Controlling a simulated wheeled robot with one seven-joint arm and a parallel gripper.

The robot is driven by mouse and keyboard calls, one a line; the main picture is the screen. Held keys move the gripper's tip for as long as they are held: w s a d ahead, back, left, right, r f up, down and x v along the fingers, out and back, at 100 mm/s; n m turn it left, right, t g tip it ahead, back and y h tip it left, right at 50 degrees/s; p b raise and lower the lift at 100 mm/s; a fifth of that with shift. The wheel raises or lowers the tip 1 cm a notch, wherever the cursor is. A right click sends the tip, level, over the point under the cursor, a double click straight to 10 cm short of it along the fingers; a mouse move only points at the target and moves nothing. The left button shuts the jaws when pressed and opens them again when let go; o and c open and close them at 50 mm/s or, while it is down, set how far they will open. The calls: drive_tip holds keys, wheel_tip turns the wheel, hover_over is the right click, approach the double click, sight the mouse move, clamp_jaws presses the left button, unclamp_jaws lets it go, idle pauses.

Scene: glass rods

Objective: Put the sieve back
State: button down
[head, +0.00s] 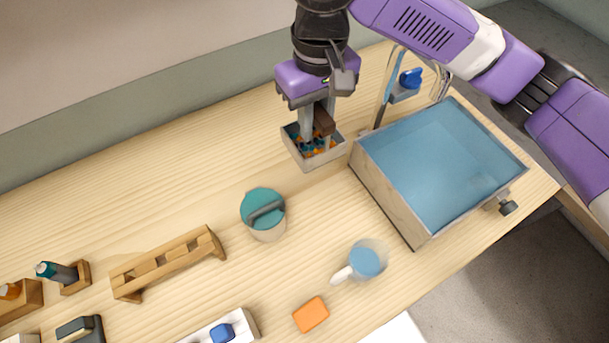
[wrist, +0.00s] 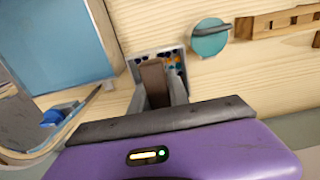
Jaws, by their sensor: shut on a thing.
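My gripper (head: 317,132) is shut on an upright brown grip (head: 324,119) at the back of the table. Under it is a small pale square-sided tray (head: 320,161) with orange, blue and dark pieces in it, which looks like the sieve. In the wrist view the brown grip (wrist: 154,80) stands between the fingers, with the tray (wrist: 178,52) behind it. The fingers hide where grip and tray meet. I cannot tell whether the tray touches the table.
A wide basin (head: 392,204) of blue water stands close on the right, with a blue-handled thing (head: 408,82) behind it. The back left is clear.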

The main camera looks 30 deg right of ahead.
sight(315, 148)
wheel_tip(315, 148, down, 19)
drive_tip(key=shift+f+b, duration=0.15)
drive_tip(key=shift+b, duration=0.5)
drive_tip(key=shift+f, duration=0.15)
drive_tip(key=c, duration=1.3)
unclamp_jaws()
drive_tip(key=shift+o, duration=0.2)
wheel_tip(315, 148, up, 12)
drive_tip(key=shift+r, duration=0.2)
